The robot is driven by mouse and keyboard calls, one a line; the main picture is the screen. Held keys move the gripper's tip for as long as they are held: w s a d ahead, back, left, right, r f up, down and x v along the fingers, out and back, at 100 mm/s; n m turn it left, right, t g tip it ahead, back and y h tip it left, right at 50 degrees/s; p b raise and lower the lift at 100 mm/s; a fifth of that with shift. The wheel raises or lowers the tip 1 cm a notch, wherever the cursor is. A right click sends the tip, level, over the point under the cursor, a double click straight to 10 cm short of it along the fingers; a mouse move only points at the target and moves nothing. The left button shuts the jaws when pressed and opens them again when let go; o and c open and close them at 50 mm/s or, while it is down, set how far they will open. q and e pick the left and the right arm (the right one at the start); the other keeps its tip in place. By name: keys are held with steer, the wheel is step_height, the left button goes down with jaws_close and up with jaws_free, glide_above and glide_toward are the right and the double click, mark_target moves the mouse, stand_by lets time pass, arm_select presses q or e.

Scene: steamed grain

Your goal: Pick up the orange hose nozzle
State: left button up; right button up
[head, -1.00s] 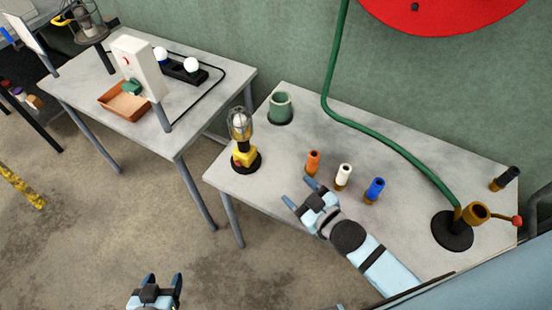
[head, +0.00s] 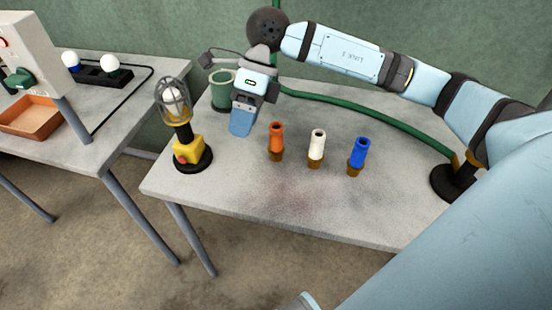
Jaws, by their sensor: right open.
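The orange hose nozzle (head: 276,137) stands upright in a brass-coloured base on the grey table (head: 250,205), leftmost in a row with a white nozzle (head: 317,142) and a blue nozzle (head: 358,152). My right gripper (head: 242,122) is open and points down, just left of the orange nozzle in the picture. It looks apart from the nozzle, and its near finger hides the far one. My left gripper cannot be made out.
A caged lamp (head: 182,125) on a yellow and black base stands at the table's left. A green cup (head: 220,92) is behind my right gripper. A green hose (head: 385,116) runs along the back. The table front is clear.

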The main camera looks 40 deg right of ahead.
mark_target(276, 126)
steer(key=w+d+r+m+t+h+b, duration=0.1)
steer(key=w+d+t+h+b, duration=0.15)
steer(key=d+h, duration=0.6)
steer(key=f, duration=0.2)
steer(key=d+f+y+b, duration=0.1)
steer(key=f, duration=0.2)
steer(key=d+f+y, duration=0.1)
steer(key=f, duration=0.1)
steer(key=shift+w+d+f+y+b, duration=0.15)
steer(key=shift+w+f+y+b, duration=0.05)
steer(key=shift+f+y+b, duration=0.1)
steer(key=f, duration=0.2)
steer(key=f+b, duration=0.1)
steer(key=a+f, duration=0.1)
steer(key=f, duration=0.1)
steer(key=shift+w+a+f, duration=0.1)
steer(key=shift+w+f, duration=0.15)
steer(key=shift+f, duration=0.05)
steer(key=c, duration=1.2)
jaws_close()
arm_select(q)
steer(key=shift+w+d+r+t+h, duration=0.1)
steer(key=shift+w+d+t+h, duration=0.3)
steer(key=shift+d+t, duration=0.15)
steer(key=shift+w+d+r+t+h, duration=0.1)
steer(key=shift+w+d+t+h, duration=0.25)
steer(key=shift+d+t+h, duration=0.15)
arm_select(e)
steer(key=shift+r, duration=0.1)
